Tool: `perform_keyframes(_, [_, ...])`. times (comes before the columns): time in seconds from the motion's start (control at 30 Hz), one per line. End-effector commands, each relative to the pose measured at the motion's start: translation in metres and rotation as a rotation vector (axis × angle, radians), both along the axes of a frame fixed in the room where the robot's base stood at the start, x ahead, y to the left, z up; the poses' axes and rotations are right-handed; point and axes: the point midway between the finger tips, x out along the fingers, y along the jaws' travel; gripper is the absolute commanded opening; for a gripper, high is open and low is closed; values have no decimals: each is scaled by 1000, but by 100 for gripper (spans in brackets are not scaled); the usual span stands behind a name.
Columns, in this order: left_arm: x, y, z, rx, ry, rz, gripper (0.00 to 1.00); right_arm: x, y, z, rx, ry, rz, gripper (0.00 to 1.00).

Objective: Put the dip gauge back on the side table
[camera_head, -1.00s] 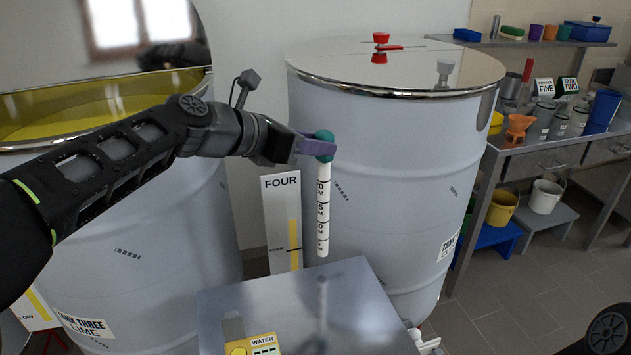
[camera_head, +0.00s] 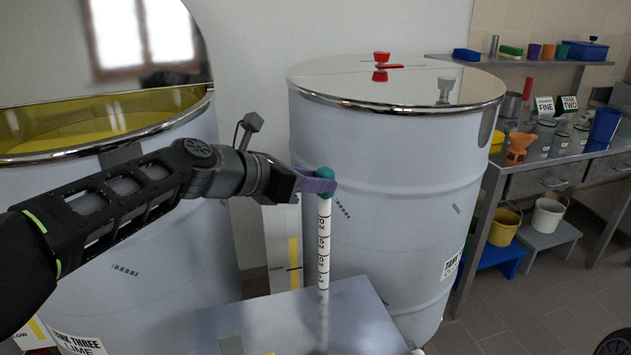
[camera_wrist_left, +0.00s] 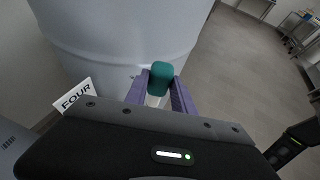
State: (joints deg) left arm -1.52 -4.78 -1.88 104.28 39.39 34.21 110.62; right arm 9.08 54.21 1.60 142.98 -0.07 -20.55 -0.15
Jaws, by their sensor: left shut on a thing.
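The dip gauge (camera_head: 323,245) is a white rod with dark markings and a teal knob on top. My left gripper (camera_head: 318,184) has its purple fingers shut on the knob end, and the rod hangs upright. The teal knob (camera_wrist_left: 160,78) also shows between the fingers in the left wrist view. The side table (camera_head: 290,325) is a grey metal top below the gauge. The rod's lower end is at or just above this top; I cannot tell whether it touches. My right gripper is not in view.
A closed tank (camera_head: 385,190) with a red-handled lid stands right behind the gauge. An open tank (camera_head: 120,235) with yellow liquid is at the left. A bench (camera_head: 560,150) with cups, bottles and an orange funnel is at the right.

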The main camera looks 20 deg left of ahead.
Motion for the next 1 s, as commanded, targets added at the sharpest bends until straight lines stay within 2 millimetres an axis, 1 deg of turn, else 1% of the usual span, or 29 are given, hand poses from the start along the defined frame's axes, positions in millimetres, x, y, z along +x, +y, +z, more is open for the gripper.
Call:
perform_keyframes(0.07, [0, 0, -4, -1, 1, 0, 0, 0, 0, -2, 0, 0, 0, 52])
perform_keyframes(0.1, [0, 0, -3, 0, 0, 0, 33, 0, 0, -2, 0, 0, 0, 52])
perform_keyframes(0.33, [0, 0, -3, 1, 1, 0, 51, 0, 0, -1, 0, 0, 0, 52])
perform_keyframes(0.57, [0, 0, -2, 0, 0, 0, 52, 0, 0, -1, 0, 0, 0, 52])
perform_keyframes(0.7, [-1, 1, 2, 0, 0, 0, 52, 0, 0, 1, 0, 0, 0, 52])
perform_keyframes(0.87, [-14, 11, 10, 0, -2, 3, 52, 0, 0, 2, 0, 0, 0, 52])
perform_keyframes(1.0, [-34, 26, 21, 0, -3, 4, 52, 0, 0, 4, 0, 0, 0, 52])
